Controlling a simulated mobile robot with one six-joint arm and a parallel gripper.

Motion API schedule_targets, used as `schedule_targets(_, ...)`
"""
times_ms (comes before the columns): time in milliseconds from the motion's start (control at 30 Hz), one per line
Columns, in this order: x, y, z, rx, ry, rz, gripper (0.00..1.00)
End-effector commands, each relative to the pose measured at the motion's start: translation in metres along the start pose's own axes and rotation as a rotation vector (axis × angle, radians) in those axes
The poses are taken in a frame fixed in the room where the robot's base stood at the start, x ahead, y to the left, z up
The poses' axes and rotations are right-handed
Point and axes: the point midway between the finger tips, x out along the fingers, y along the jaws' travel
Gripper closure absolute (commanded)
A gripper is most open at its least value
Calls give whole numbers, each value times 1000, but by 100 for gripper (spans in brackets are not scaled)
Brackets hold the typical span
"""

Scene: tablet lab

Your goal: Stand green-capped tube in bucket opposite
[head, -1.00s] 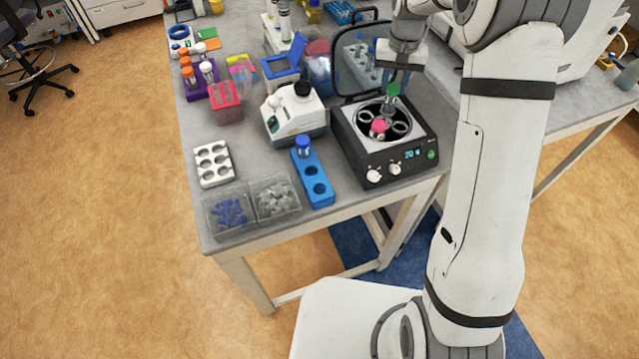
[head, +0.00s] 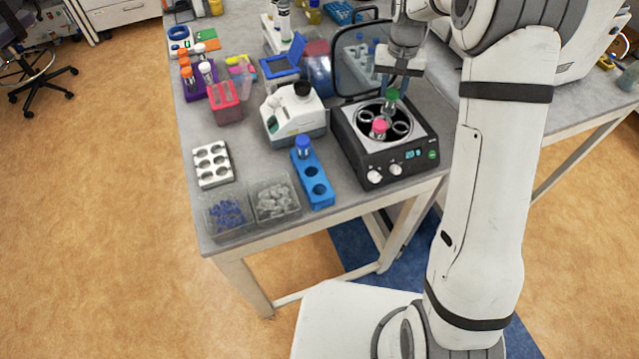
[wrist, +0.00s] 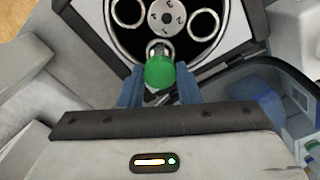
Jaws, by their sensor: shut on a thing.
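The green-capped tube (head: 392,96) is upright over the far side of the open centrifuge's (head: 370,165) rotor. Its green cap (wrist: 160,72) sits between the two blue fingers of my gripper (wrist: 160,86) in the wrist view, and my gripper (head: 393,84) is shut on it. The tube's lower part is at the rotor's bucket position; I cannot tell how deep it is. A pink-capped tube (head: 379,126) stands in the near bucket, across the rotor. Two side buckets, left (wrist: 127,12) and right (wrist: 202,25), look empty.
The centrifuge lid (head: 350,68) stands open behind the rotor. Left of it are a white-and-green device (head: 293,114), a blue rack (head: 318,190) with a blue-capped tube, a white rack (head: 212,165) and clear bins (head: 273,198).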

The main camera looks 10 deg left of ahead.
Motion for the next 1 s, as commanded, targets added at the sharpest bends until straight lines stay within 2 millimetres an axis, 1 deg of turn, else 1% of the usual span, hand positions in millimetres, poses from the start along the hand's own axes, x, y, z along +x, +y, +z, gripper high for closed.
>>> schedule_targets(633, 21, 0, 0, 0, -1, 0, 85)
schedule_targets(967, 22, 0, 0, 0, 0, 0, 85)
schedule_targets(1000, 22, 0, 0, 0, 0, 0, 68)
